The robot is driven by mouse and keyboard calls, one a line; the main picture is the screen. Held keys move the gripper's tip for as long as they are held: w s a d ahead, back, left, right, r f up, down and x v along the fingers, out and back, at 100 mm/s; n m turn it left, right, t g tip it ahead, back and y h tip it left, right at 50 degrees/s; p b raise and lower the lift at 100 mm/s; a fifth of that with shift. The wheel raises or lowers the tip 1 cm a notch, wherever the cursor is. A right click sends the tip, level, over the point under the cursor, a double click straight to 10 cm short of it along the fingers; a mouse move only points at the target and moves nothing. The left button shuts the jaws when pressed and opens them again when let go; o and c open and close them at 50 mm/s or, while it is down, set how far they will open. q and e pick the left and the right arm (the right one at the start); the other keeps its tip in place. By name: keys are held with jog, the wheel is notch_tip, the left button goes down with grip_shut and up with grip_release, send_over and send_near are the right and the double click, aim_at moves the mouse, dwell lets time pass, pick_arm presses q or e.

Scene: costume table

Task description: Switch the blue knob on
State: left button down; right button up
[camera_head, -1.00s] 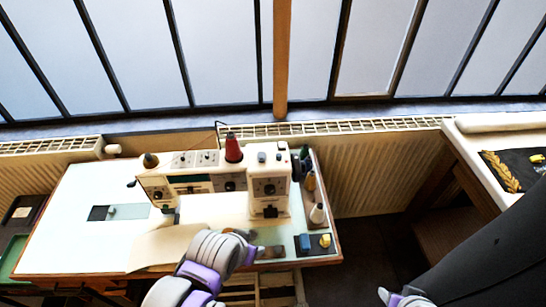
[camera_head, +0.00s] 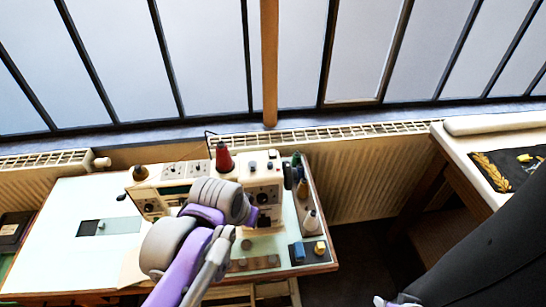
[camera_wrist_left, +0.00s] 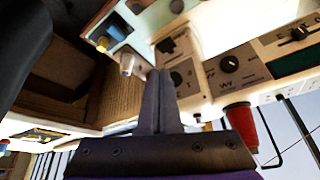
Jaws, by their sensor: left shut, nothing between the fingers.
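The blue knob (camera_head: 298,251) stands on a dark plate (camera_head: 311,258) beside a yellow knob (camera_head: 320,248), at the front right corner of the sewing table (camera_head: 65,240). In the left wrist view, blue (camera_wrist_left: 122,26) and yellow (camera_wrist_left: 101,43) pieces show at the upper left, apart from my fingers. My left gripper (camera_wrist_left: 160,75) is shut and empty, its tips in front of the sewing machine's dial face. In the head view, my left wrist covers part of the machine and its fingers are mostly hidden.
The white sewing machine (camera_head: 262,194) carries a red thread cone (camera_head: 223,157). A pale spool (camera_head: 311,220) stands behind the knobs, with bottles (camera_head: 302,187) farther back. Another table (camera_head: 470,150) stands at right. Dark floor lies between the tables.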

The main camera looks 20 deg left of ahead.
aim_at(267, 165)
pick_arm(q)
jog(key=w+a+r+m, duration=0.1)
jog(key=w+r, duration=0.4)
jog(key=w, duration=0.3)
jog(key=w+r+m+g+h+b, duration=0.1)
jog(key=w+r, duration=0.5)
jog(key=w, duration=0.2)
jog(key=shift+w+a+r+m, duration=0.25)
jog(key=shift+w+a+m, duration=0.15)
pick_arm(e)
jog(key=shift+s+f, duration=0.2)
jog(key=shift+f, duration=0.35)
jog(key=shift+s+f, duration=0.2)
jog(key=shift+f, duration=0.35)
pick_arm(q)
jog(key=b+x, duration=0.1)
jog(key=x, duration=0.9)
jog(key=shift+s, duration=0.15)
pick_arm(e)
jog(key=shift+s+f, duration=0.1)
jog(key=shift+f, duration=0.3)
pick_arm(q)
jog(key=shift+s+a, duration=0.45)
jog(key=shift+a, duration=0.35)
pick_arm(e)
jog(key=shift+r, duration=0.2)
